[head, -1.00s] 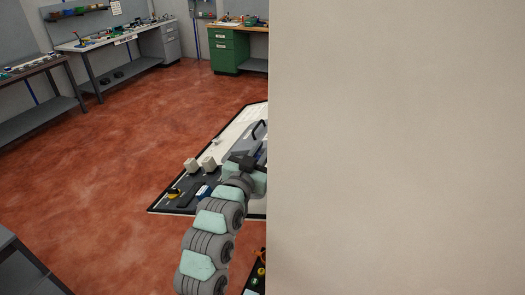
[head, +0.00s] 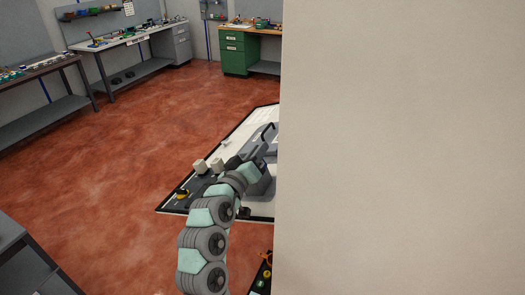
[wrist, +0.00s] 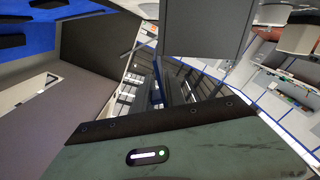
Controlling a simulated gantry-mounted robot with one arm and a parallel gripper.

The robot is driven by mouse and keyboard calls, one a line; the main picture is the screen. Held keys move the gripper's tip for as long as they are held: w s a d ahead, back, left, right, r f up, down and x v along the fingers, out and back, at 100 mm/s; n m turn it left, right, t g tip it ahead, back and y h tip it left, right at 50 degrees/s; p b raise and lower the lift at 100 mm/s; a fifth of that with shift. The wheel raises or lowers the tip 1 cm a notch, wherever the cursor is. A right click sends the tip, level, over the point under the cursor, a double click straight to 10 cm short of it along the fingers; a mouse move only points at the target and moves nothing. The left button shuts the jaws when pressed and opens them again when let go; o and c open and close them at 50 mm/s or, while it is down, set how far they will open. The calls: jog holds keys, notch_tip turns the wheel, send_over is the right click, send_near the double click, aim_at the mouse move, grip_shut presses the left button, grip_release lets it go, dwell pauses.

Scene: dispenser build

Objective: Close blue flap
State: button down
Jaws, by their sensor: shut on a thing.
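In the wrist view, the green body and dark edge of my gripper (wrist: 165,93) fill the bottom. Dark fingers reach away from it near the middle. A narrow blue piece (wrist: 157,86) shows between them and is held there; I cannot tell for sure that it is the blue flap. A wide blue surface (wrist: 38,22) shows at the upper left, with dark parts on it. In the head view, my arm reaches up to the grey machine on the white mat (head: 262,213); my fingertips and any flap are hidden there.
A large beige panel (head: 400,150) blocks the right half of the head view. Benches (head: 140,35) and a green cabinet (head: 235,53) stand at the back. The red floor (head: 110,170) at left is clear.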

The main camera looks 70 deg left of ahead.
jog(key=n, duration=0.2)
jog(key=s+a+f+n, duration=0.1)
jog(key=shift+n+p, duration=0.3)
jog(key=shift+n, duration=0.1)
jog(key=n, duration=0.1)
jog(key=f+n, duration=0.1)
jog(key=n, duration=0.2)
jog(key=shift+s+a+f+p, duration=0.3)
jog(key=shift+a+p, duration=0.1)
jog(key=shift+s+a+f+n, duration=0.1)
jog(key=shift+f+n, duration=0.25)
jog(key=shift+n, duration=0.75)
jog(key=c, duration=1.5)
grip_release()
jog(key=shift+f, duration=0.1)
jog(key=shift+o, duration=0.3)
jog(key=shift+f, duration=0.1)
